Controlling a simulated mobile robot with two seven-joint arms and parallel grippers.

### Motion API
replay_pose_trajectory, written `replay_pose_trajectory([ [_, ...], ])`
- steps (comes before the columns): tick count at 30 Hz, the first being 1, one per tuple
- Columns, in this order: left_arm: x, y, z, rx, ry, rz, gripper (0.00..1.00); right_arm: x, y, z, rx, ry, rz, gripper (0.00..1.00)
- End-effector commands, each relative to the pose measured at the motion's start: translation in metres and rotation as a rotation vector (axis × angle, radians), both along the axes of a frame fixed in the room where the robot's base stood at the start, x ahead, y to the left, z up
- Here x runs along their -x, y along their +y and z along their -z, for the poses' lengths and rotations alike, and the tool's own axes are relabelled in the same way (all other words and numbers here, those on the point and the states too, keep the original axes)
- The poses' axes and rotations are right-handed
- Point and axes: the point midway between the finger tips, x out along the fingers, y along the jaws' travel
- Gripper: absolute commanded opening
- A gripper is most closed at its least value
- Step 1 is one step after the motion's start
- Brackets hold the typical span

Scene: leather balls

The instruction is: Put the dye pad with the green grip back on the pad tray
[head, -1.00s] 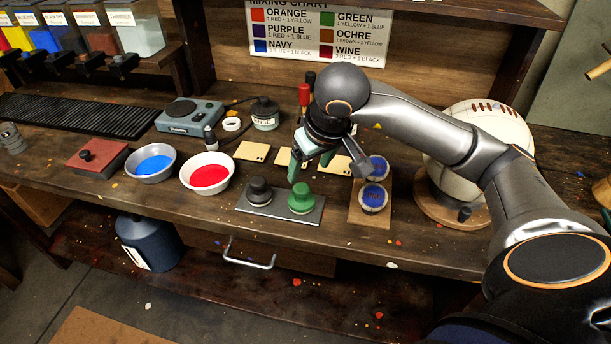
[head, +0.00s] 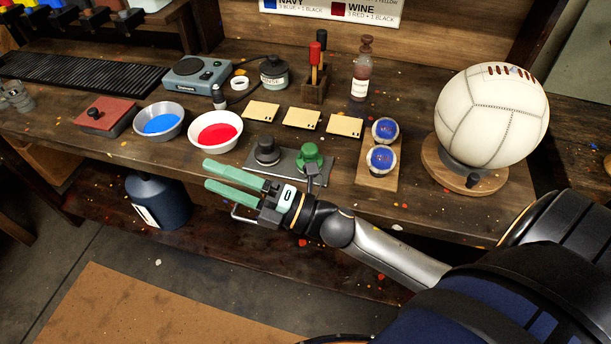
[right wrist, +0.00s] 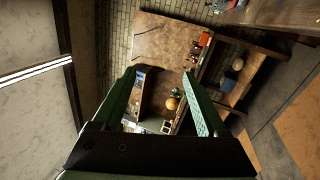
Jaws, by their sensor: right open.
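The dye pad with the green grip (head: 311,154) sits on the right part of the grey metal pad tray (head: 318,176). A pad with a dark grip (head: 267,151) sits beside it on the left part of the tray. My right gripper (head: 219,177) is open and empty, with its pale green fingers pointing left. In the head view it shows in front of the bench's front edge, left of the tray, and its wrist overlaps the tray's lower edge. In the right wrist view the fingers (right wrist: 157,100) are spread with nothing between them. My left gripper is out of view.
A bowl of red dye (head: 216,133) and a bowl of blue dye (head: 159,122) stand left of the tray. Two small blue-filled cups (head: 382,158) stand on a board to the right, near a white leather ball (head: 492,115). Pale swatches (head: 302,119) lie behind the tray.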

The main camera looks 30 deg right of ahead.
Motion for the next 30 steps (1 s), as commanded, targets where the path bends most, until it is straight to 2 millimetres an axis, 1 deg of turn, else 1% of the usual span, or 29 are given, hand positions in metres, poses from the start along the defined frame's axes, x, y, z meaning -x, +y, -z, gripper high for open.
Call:
replay_pose_trajectory([
  [1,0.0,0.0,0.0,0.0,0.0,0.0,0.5,-0.001,-0.02,0.046,-0.198,0.276,0.088,0.75],
  [2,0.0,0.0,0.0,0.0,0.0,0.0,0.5,0.001,-0.032,0.075,-0.322,0.439,0.146,0.75],
  [3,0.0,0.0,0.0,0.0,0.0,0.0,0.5,0.009,-0.045,0.112,-0.473,0.628,0.22,0.75],
  [5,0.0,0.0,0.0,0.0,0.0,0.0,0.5,0.029,-0.058,0.163,-0.673,0.87,0.324,0.75],
  [6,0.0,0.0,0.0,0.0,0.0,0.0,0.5,0.046,-0.064,0.193,-0.79,1.006,0.391,0.75],
  [8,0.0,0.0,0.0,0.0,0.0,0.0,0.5,0.072,-0.069,0.229,-0.94,1.173,0.482,0.75],
  [9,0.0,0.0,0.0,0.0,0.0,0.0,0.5,0.089,-0.07,0.248,-1.023,1.264,0.535,0.75],
  [12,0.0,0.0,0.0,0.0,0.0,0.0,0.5,0.123,-0.07,0.281,-1.174,1.42,0.639,0.75],
  [15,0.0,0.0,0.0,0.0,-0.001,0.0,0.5,0.142,-0.069,0.296,-1.252,1.497,0.695,0.75],
  [19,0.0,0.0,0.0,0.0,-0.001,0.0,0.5,0.146,-0.068,0.299,-1.274,1.517,0.709,0.75],
  [25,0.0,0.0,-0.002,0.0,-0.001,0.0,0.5,0.146,-0.068,0.297,-1.27,1.514,0.707,0.75],
  [29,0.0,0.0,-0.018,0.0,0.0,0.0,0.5,0.145,-0.068,0.28,-1.268,1.513,0.705,0.75],
  [30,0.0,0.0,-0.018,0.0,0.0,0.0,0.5,0.145,-0.068,0.28,-1.268,1.513,0.705,0.75],
])
